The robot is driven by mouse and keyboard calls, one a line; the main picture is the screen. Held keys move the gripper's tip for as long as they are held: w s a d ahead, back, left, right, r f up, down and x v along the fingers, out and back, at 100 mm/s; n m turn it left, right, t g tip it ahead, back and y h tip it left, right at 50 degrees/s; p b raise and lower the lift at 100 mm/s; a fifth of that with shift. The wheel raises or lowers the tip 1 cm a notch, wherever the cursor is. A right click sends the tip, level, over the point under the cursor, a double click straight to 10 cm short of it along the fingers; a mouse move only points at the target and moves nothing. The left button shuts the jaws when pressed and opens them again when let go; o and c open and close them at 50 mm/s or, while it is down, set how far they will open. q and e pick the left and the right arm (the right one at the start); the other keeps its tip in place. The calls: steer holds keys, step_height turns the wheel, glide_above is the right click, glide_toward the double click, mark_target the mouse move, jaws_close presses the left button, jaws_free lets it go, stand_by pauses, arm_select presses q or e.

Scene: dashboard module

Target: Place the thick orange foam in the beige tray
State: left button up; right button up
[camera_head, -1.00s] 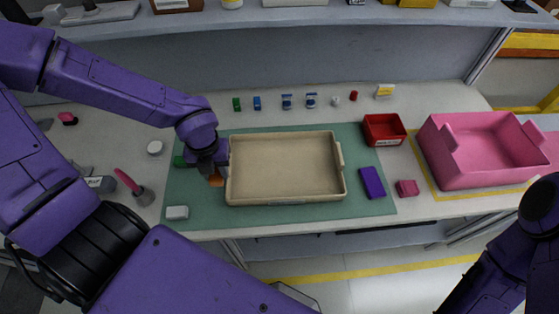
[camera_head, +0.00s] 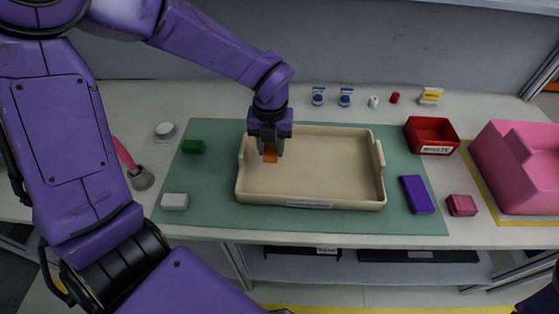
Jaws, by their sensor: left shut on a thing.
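The beige tray (camera_head: 318,200) stands on the green mat in the middle of the table and looks empty inside. My left gripper (camera_head: 269,150) is over the left part of the tray, pointing down. It is shut on the orange foam (camera_head: 270,154), of which only a small orange part shows between the fingers. I cannot tell whether the foam touches the tray floor. My right gripper is out of view; only a small piece of my right arm shows at the lower right corner.
Small items line the back.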

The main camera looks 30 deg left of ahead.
mark_target(280, 166)
arm_select(q)
steer(key=w+f, duration=0.1)
steer(key=w+d+f, duration=0.1)
steer(key=f, duration=0.1)
steer(key=shift+w+f, duration=0.15)
steer(key=shift+w, duration=0.15)
steer(key=shift+f, duration=1.35)
steer(key=o, duration=1.1)
steer(key=shift+a, duration=0.1)
step_height(280, 166, up, 12)
steer(key=shift+s+r, duration=0.1)
